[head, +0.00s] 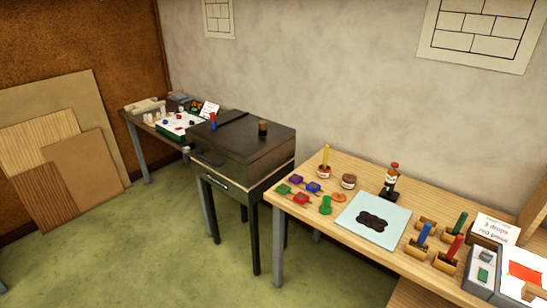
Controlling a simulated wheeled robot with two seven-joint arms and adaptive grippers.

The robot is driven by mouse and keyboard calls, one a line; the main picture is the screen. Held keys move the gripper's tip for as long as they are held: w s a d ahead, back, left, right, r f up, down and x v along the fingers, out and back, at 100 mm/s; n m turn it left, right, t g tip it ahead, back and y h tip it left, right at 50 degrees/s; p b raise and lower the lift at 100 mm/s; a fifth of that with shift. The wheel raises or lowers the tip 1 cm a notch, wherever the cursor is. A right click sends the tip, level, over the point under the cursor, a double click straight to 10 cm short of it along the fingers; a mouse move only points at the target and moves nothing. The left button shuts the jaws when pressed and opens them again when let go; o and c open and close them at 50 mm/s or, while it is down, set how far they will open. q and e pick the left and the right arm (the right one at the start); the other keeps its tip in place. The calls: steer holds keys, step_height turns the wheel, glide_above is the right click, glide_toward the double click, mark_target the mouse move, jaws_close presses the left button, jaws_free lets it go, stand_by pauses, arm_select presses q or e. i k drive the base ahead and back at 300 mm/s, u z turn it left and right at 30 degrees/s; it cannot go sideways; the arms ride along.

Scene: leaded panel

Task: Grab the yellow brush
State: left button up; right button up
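A thin yellow upright handle, which looks like the yellow brush (325,154), stands in a small red and white jar (323,172) near the back left of the light wooden table (330,244). Its lower end is hidden in the jar. Neither of my grippers is in view.
A brown-topped jar (348,181), a dark bottle with a red top (391,181) and small coloured pieces (302,198) surround the jar. A pale blue sheet (347,222) with dark blobs lies to the right. A dark cabinet (245,150) stands left of the table. Green floor lies in front.

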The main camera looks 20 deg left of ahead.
mark_target(326, 158)
steer(key=u, duration=1.25)
steer(key=i, duration=1.35)
steer(key=z, duration=1.45)
